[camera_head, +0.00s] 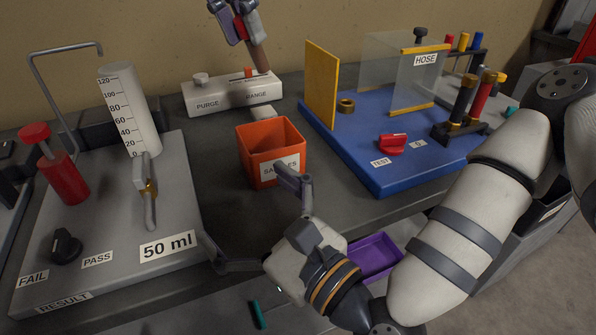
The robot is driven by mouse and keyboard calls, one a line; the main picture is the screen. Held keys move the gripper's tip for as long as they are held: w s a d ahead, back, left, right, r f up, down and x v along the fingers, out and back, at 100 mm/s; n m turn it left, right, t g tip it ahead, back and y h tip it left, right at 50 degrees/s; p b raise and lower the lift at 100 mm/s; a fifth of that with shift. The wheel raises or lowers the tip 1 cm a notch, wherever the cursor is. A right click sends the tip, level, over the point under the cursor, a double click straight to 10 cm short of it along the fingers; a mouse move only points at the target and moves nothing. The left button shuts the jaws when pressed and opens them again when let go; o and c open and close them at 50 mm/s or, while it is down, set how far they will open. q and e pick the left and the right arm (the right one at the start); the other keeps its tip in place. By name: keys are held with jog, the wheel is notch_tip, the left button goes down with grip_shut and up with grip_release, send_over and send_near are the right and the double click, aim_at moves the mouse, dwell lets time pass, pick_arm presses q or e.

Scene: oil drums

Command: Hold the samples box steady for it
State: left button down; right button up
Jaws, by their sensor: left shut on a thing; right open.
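The samples box (255,150) is an open orange box with a white label, standing on the dark bench in the middle. My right gripper (252,212) comes in from the right and is open. Its upper finger is at the box's front right lower corner, overlapping it in view; I cannot tell whether they touch. Its other finger reaches left over the bench, beside the grey panel. My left gripper (240,22) is at the top edge, partly cut off. The box's base is partly hidden.
A white PURGE box (230,94) stands behind the samples box. A grey panel (178,262) with a graduated cylinder (130,110) and red plunger (60,175) is at left. A blue board (360,160) with a yellow plate is at right. A purple tray (375,257) lies lower.

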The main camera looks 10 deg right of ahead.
aim_at(261, 126)
jog(key=w+d+m+t+h, duration=0.1)
jog(key=d+m+h, duration=0.1)
jog(key=w+d+m+h, duration=0.1)
jog(key=d+m+h, duration=0.1)
jog(key=w+d+m+t+h, duration=0.1)
jog(key=d+m+h, duration=0.1)
jog(key=d, duration=0.1)
jog(key=shift+w+r+t, duration=0.25)
jog(key=shift+t, duration=0.05)
jog(key=shift+m, duration=0.3)
jog(key=x, duration=1.2)
jog(key=shift+d, duration=0.15)
jog(key=shift+s, duration=0.1)
jog(key=c, duration=1.2)
